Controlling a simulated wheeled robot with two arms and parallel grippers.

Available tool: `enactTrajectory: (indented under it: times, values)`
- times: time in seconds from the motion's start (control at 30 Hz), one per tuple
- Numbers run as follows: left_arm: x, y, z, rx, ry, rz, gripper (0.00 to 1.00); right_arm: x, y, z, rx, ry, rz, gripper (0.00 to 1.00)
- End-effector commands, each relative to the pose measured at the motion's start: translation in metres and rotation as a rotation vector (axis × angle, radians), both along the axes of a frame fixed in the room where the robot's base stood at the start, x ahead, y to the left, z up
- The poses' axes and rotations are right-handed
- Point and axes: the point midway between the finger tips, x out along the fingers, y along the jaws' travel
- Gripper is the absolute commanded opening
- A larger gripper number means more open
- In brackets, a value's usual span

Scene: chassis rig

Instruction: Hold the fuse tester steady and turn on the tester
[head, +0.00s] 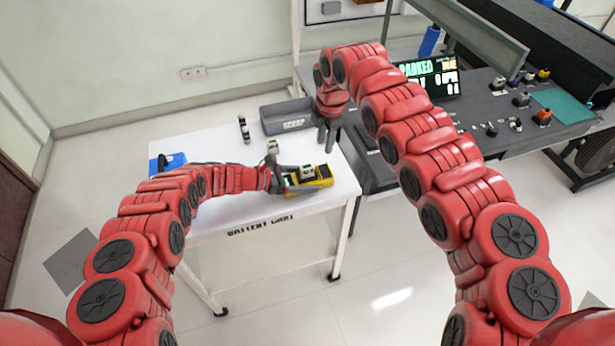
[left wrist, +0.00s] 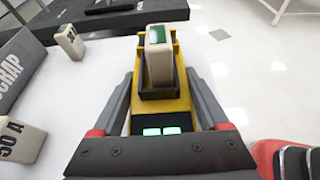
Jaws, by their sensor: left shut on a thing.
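The yellow fuse tester (head: 324,182) lies on the white cart near its right front edge. My left gripper (head: 300,180) is shut on it, with one finger along each side in the left wrist view (left wrist: 163,90). In that view the tester (left wrist: 182,100) holds a pale block fuse with a green top (left wrist: 160,52) upright in its dark holder. Two small pale-green lit windows (left wrist: 161,131) show on its near end. My right gripper (head: 327,138) points down behind the tester, apart from it, near the cart's far right edge. Its finger gap is unclear.
A grey scrap bin (head: 285,118) stands at the cart's back. Loose block fuses (head: 273,147) lie near the tester; one marked 50 A (left wrist: 20,140) shows in the wrist view. A blue item (head: 158,165) is at the cart's left. A dark bench with a screen (head: 428,80) stands right.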

Motion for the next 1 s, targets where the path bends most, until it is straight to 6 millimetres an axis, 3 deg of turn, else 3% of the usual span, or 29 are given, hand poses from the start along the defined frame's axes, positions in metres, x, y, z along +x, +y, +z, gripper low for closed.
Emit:
enactTrajectory:
  times: [0.03,0.17,0.4,0.53,0.77,1.0]
  values:
    - [0.000,0.000,0.000,0.000,0.000,0.001,0.12,0.001,0.003,0.000,0.009,-0.003,-0.005,0.25]
    - [0.000,0.000,0.000,0.000,0.000,0.000,0.12,0.009,0.023,0.003,0.069,-0.034,-0.048,0.01]
    - [0.000,0.000,0.000,0.000,0.000,0.001,0.12,0.028,0.070,0.013,0.286,-0.106,-0.259,0.00]
    - [0.000,0.000,0.000,0.000,0.000,0.001,0.12,0.035,0.081,0.019,0.404,-0.138,-0.407,0.00]
    - [0.000,0.000,0.000,0.000,0.000,0.000,0.12,0.032,0.076,0.017,0.584,-0.165,-0.693,0.00]
    - [0.000,0.000,0.000,0.000,0.000,0.000,0.12,0.010,0.047,0.009,0.741,-0.197,-1.001,0.00]
